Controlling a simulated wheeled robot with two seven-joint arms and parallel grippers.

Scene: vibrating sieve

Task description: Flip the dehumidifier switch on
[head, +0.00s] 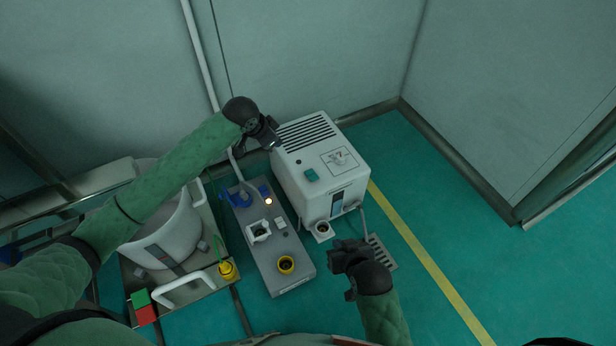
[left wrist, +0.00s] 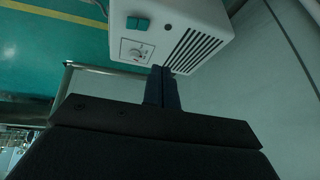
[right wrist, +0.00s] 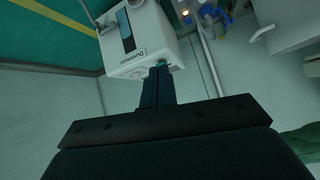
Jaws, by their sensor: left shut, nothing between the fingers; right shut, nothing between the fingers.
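The dehumidifier is a white box (head: 292,186) with black vent slots, standing on the floor in the head view. A teal switch (head: 311,174) sits on its top beside a dial panel (head: 338,160). The switch also shows in the left wrist view (left wrist: 137,23); whether it is on or off I cannot tell. My left gripper (head: 273,145) is shut and empty at the box's back left edge, by the vents, apart from the switch. My right gripper (head: 340,261) is shut and empty in front of the box. In the right wrist view its fingertips (right wrist: 157,72) overlap the box's edge.
A white drum machine (head: 165,240) is farther left, under my left arm. Walls stand behind; the green floor right of the yellow line (head: 420,255) is clear.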

